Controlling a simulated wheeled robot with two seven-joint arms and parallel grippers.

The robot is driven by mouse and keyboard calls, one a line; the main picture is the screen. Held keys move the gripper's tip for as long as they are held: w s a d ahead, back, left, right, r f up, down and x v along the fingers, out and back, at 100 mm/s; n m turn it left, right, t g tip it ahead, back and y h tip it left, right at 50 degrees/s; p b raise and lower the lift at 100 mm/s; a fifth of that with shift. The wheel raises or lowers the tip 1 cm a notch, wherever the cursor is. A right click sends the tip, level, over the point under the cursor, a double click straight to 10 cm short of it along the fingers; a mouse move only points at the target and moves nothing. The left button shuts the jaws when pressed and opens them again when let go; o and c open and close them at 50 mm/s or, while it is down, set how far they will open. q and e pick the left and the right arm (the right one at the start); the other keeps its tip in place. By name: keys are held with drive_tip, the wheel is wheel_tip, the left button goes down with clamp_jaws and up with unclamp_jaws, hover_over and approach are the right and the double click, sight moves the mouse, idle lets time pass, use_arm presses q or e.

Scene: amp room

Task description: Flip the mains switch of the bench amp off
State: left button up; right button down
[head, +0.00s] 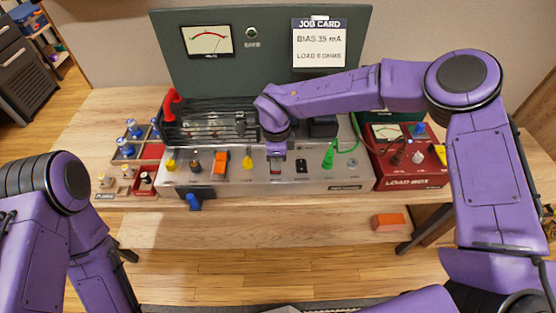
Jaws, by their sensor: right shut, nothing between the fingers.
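The bench amp (235,176) stands on the wooden bench, with a pale front panel carrying several knobs, plugs and switches. A small black rocker-like part (301,166) sits on the panel right of centre. My right gripper (276,167) is shut and points down at the panel's middle, just left of that black part. A small part with red on it shows at the fingertips; I cannot tell whether they touch it. The panel labels are too small to read, so I cannot tell which control is the mains switch or its position. My left gripper is out of view.
A red load box (404,178) stands right of the amp, joined by a green lead. A wooden rack (128,148) of tubes is at left. A meter panel (265,80) with a job card (319,45) rises behind.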

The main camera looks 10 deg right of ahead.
drive_tip(key=shift+w+d, duration=0.1)
drive_tip(key=shift+w, duration=0.25)
drive_tip(key=shift+w+f, duration=0.2)
drive_tip(key=shift+w, duration=0.2)
drive_tip(key=shift+r+p, duration=0.45)
drive_tip(key=shift+p, duration=0.05)
wheel_tip(320, 180, up, 4)
drive_tip(key=p, duration=0.3)
drive_tip(key=shift+w+f+p, duration=0.15)
drive_tip(key=shift+f+p, duration=0.1)
drive_tip(key=shift+p, duration=0.05)
wheel_tip(320, 180, up, 10)
drive_tip(key=b, duration=0.2)
